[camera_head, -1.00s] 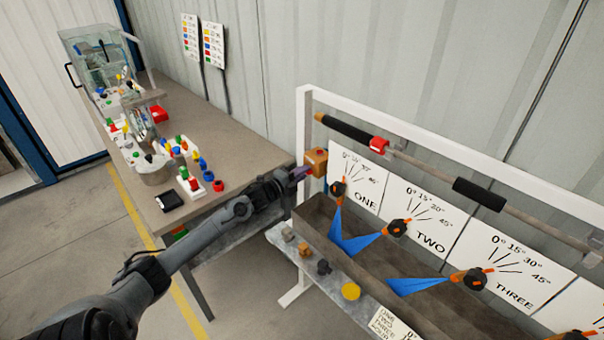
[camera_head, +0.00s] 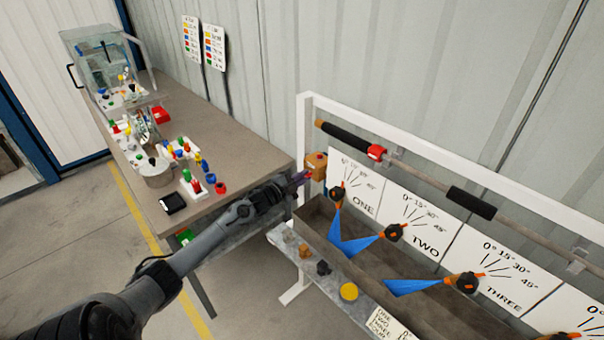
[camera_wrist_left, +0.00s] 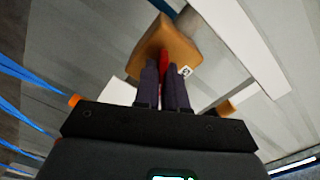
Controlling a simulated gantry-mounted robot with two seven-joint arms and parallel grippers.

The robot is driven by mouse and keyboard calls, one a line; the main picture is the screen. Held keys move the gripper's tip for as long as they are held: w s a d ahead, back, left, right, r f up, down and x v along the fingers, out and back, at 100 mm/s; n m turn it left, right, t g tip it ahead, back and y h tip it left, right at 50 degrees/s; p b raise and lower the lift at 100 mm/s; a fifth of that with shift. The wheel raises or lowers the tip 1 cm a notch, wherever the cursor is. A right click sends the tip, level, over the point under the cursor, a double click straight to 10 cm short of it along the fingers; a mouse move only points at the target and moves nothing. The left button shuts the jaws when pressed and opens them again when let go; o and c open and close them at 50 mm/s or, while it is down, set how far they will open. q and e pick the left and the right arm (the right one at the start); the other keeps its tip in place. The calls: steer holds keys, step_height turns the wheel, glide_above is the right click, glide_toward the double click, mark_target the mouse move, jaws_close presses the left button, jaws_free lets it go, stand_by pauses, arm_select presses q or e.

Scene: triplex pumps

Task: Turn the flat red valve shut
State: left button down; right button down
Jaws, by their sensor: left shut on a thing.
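The flat red valve (camera_wrist_left: 164,62) shows as a narrow red strip between my left gripper's fingers (camera_wrist_left: 166,82) in the left wrist view. It sits on the face of an orange-brown block (camera_wrist_left: 175,42). In the head view the block (camera_head: 317,162) hangs at the left end of the white frame, and a small bit of red (camera_head: 309,175) shows by the fingertips. My left gripper (camera_head: 301,179) reaches it from the left, shut on the valve. The fingers hide most of the valve, so its angle is hard to read. My right gripper is not in view.
The white frame (camera_head: 420,148) carries a horizontal pipe (camera_head: 425,176) with black sleeves. Below are dial signs (camera_head: 411,214) with black knobs and blue fans over a grey trough (camera_head: 320,212). A workbench (camera_head: 228,137) with small coloured parts stands left. A metal shelf (camera_head: 330,278) lies in front.

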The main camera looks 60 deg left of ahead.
arm_select(q)
steer(key=shift+f+n+p, duration=0.1)
steer(key=shift+n+p, duration=2.55)
steer(key=shift+n, duration=3.45)
steer(key=shift+f, duration=0.1)
steer(key=c, duration=1.2)
jaws_free()
steer(key=shift+r, duration=0.2)
steer(key=s+d+p, duration=0.1)
steer(key=s+d, duration=0.1)
steer(key=s, duration=0.8)
steer(key=shift+s, duration=0.3)
